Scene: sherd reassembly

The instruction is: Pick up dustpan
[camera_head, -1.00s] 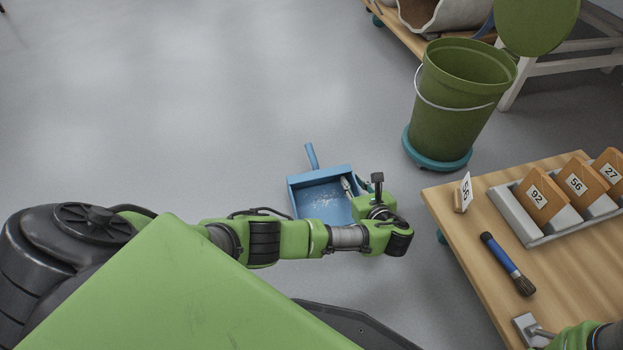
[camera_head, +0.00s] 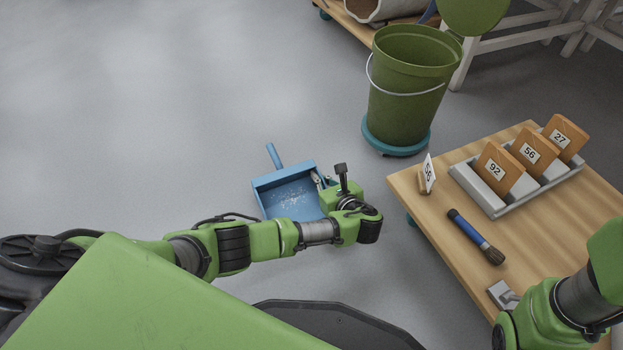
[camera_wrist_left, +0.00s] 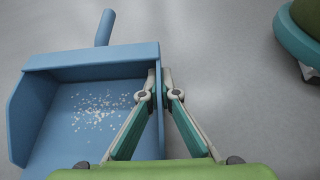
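The blue dustpan (camera_head: 290,198) shows beyond my left forearm in the head view, its handle pointing away and pale crumbs in its pan. In the left wrist view the dustpan (camera_wrist_left: 60,135) fills the left side. My left gripper (camera_wrist_left: 158,80) has its two fingertips close together, one on each side of the pan's right side wall, shut on it. In the head view the left gripper (camera_head: 322,182) is at the pan's right side. Whether the pan is clear of the floor is hard to tell. My right arm shows at the lower right; its gripper does not show.
A green bucket (camera_head: 405,90) stands on a teal base behind the dustpan. A low wooden table (camera_head: 560,215) at right holds a grey rack (camera_head: 490,201) with numbered sherds, a blue brush (camera_head: 473,236) and a grey metal tool (camera_head: 503,295). Open floor lies at left.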

